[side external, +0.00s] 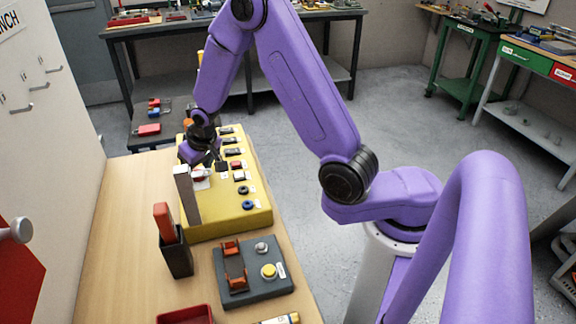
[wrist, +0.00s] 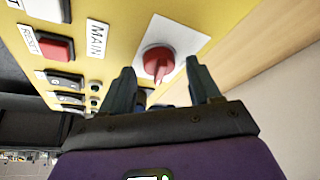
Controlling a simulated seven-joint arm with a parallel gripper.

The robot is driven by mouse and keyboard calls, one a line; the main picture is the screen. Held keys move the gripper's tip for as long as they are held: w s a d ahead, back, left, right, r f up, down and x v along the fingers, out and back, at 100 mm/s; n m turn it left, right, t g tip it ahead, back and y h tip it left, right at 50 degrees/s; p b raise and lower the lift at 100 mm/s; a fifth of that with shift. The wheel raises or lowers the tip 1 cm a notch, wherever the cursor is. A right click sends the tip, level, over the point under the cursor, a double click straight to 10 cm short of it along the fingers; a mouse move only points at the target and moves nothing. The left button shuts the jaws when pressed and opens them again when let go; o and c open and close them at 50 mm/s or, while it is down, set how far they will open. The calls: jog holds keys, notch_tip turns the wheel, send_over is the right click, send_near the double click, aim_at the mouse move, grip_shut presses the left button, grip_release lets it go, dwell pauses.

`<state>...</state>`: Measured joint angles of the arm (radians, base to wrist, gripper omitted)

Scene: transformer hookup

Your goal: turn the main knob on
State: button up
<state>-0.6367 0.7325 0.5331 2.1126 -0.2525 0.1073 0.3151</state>
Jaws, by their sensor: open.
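The main knob (wrist: 158,62) is a red rotary knob on a white square plate on the yellow panel, beside a "MAIN" label (wrist: 97,38) in the wrist view. Its pointer ridge runs toward my gripper in that view. My gripper (wrist: 165,80) is open, with one finger on each side of the knob and a visible gap to it; I cannot tell whether the tips touch the panel. In the side external view my gripper (side external: 208,160) is over the far left part of the yellow panel (side external: 232,222), and the red knob (side external: 200,174) is partly hidden there.
A red reset button (wrist: 55,46) and black switches (wrist: 64,80) sit on the panel near the knob. A grey post (side external: 187,195) and a black holder with a red handle (side external: 175,250) stand at the panel's left. A dark fuse base (side external: 250,290) lies in front.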

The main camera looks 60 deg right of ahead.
jog(key=shift+d+n+y, duration=0.1)
jog(key=shift+n+y, duration=0.45)
jog(key=shift+n, duration=0.85)
jog(key=shift+d+n+y, duration=0.1)
jog(key=shift+n+y, duration=0.45)
jog(key=shift+n, duration=0.85)
jog(key=shift+n+y, duration=0.3)
jog(key=shift+n, duration=0.4)
jog(key=n+g+y, duration=0.1)
jog(key=n, duration=0.2)
jog(key=shift+w+d+n, duration=0.1)
jog(key=shift+n, duration=0.3)
jog(key=v, duration=1.7)
jog(key=s+a+f+n+g+h, duration=0.1)
jog(key=s+a, duration=0.3)
jog(key=s, duration=0.7)
jog(key=s+a+f+n+g, duration=0.1)
jog(key=s+a, duration=0.3)
jog(key=s, duration=0.8)
jog(key=shift+s+a+f+n+g+h, duration=0.25)
jog(key=shift+a+n+g+h, duration=0.2)
jog(key=shift+g, duration=0.25)
jog(key=shift+o, duration=0.2)
